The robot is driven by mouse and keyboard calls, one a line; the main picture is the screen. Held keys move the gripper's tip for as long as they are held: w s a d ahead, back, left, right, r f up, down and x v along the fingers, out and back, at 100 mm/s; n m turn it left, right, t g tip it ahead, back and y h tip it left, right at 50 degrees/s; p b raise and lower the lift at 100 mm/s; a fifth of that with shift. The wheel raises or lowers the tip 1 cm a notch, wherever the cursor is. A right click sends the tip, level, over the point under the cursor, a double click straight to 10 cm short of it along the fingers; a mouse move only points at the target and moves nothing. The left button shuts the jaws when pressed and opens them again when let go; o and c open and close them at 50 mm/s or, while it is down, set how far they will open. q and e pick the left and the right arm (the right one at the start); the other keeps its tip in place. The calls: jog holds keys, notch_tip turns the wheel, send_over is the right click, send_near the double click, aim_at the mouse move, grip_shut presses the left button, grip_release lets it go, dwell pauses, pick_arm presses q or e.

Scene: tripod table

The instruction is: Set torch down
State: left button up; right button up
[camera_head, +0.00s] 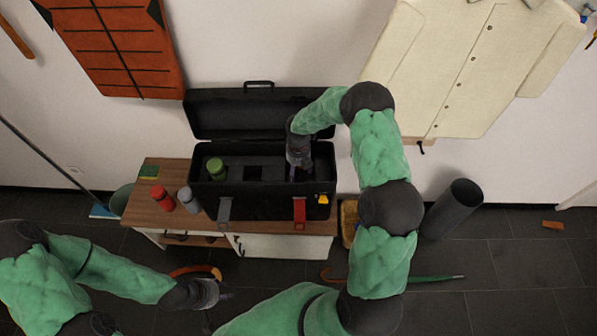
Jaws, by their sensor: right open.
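An open black toolbox (262,198) stands on a small wooden-topped cabinet (150,208), its lid tipped back against the wall. My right gripper (299,174) is open and points down into the right part of the toolbox. I cannot make out a torch for certain; anything beneath the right gripper is largely hidden by it. A green cylindrical thing (216,168) stands in the toolbox's left part. My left gripper (222,297) is low at the left, in front of the cabinet and away from the toolbox; its fingers are too small to read.
A red bottle (164,198) and a grey bottle (188,200) stand left of the toolbox, near a green-and-yellow sponge (149,172). A dark bin (454,208) stands on the floor at right. An umbrella (430,279) lies on the floor.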

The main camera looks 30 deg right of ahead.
aim_at(298, 173)
notch_tip(298, 173, up, 9)
jog(key=p, duration=0.2)
jog(key=shift+r+p, duration=0.15)
jog(key=shift+p, duration=0.2)
dwell(1.0)
